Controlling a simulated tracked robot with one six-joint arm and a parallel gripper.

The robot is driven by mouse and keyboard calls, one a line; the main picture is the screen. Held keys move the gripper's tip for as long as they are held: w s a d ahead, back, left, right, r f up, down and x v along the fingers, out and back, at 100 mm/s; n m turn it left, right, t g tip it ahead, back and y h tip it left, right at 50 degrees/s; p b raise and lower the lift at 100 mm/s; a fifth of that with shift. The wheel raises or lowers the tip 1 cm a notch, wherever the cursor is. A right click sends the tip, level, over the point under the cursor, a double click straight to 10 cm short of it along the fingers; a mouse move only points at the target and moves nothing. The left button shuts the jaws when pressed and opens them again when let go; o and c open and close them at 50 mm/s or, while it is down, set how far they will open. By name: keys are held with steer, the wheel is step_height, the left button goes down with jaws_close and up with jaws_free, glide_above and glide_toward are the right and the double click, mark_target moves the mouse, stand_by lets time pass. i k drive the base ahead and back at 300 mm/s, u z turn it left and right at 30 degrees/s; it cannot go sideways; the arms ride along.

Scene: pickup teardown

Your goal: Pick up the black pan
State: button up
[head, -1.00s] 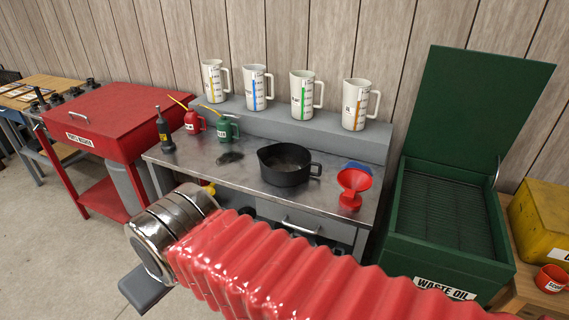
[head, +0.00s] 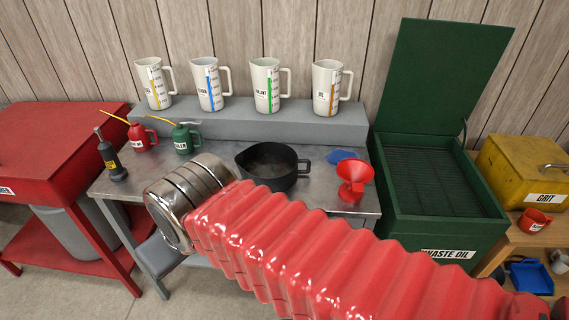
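The black pan (head: 272,166) stands upright on the grey metal bench (head: 225,157), near its middle. It is round and deep, with a pouring lip at the left and a loop handle at the right.
Several white measuring jugs (head: 267,86) stand on the shelf behind. A red funnel (head: 352,181) and blue item (head: 343,156) lie right of the pan. Green (head: 184,140) and red (head: 141,136) oil cans stand left. A green waste oil bin (head: 434,205) with raised lid stands right.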

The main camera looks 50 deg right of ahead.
mark_target(275, 165)
steer(key=z, duration=0.7)
steer(key=i, duration=0.95)
steer(key=z, duration=0.65)
